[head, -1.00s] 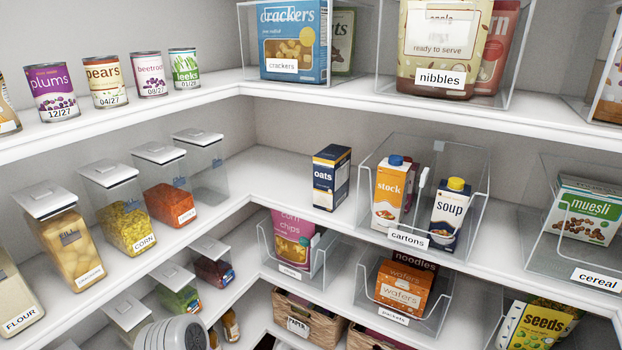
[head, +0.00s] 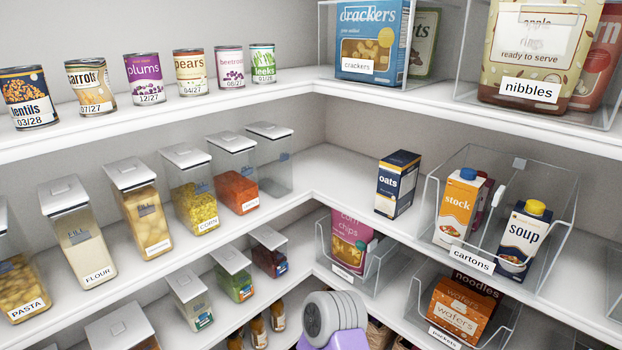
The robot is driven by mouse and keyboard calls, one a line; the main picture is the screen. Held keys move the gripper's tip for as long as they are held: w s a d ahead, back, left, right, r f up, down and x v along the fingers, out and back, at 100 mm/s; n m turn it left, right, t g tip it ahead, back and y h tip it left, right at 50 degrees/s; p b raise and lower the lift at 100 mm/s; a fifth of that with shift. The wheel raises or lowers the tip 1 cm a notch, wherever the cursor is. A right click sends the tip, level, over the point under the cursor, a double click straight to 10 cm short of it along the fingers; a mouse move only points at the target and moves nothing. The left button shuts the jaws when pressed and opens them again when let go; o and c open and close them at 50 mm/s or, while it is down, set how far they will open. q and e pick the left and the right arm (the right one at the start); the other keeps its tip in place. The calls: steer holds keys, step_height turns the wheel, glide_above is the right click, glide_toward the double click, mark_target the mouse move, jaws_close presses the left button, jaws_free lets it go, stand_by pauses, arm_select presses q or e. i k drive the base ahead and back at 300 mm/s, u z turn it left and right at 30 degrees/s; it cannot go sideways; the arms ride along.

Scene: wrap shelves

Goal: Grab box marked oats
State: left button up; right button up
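The oats box (head: 397,184) is a small upright carton, dark blue with a white band lettered "oats" and a yellow stripe. It stands alone on the middle shelf near the corner, left of the clear cartons bin. A grey rounded part with a purple piece, which looks like part of my own arm, shows at the bottom centre, below and left of the box. Neither gripper's fingers can be seen. Nothing touches the oats box.
The clear cartons bin (head: 430,212) holds stock (head: 459,205) and soup (head: 522,240) close to the right of the oats. Bare middle shelf (head: 345,183) lies to its left. The upper shelf edge (head: 400,97) runs above. A corn chips bin (head: 345,272) sits below.

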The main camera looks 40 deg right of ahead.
mark_target(398, 171)
steer(key=u, duration=0.25)
steer(key=i, duration=0.45)
steer(key=z, duration=2.05)
